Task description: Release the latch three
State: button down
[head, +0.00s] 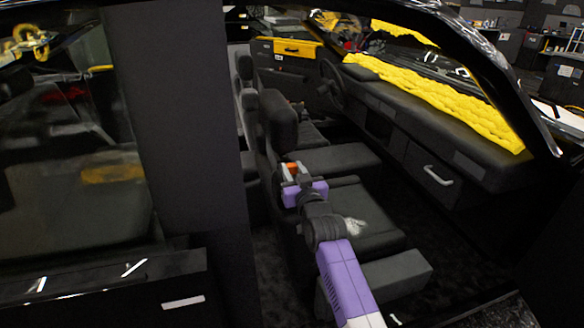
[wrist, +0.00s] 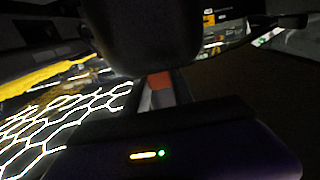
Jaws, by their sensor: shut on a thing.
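My gripper (head: 291,172) is inside the car, at the side of the front seat (head: 345,198), beside its backrest. The gripper is shut on a small orange-red piece (head: 293,168). That piece also shows in the wrist view (wrist: 160,80), just below a dark rounded shape (wrist: 150,35). I take the piece for latch three, but no label shows. Its lower part and its mounting are hidden by the gripper, whose dark purple body fills the bottom of the wrist view.
A dark door pillar (head: 180,120) stands to the left of my arm. The dashboard (head: 420,125), with a yellow quilted cover (head: 450,100) and a glove box handle (head: 438,175), lies ahead. A steering wheel (head: 332,82) is farther back.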

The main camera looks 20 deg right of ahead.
jog(key=shift+s+f, duration=0.1)
jog(key=shift+s, duration=0.25)
jog(key=c, duration=1.1)
grip_release()
jog(key=shift+s, duration=0.1)
jog(key=s, duration=0.7)
jog(key=shift+s, duration=0.4)
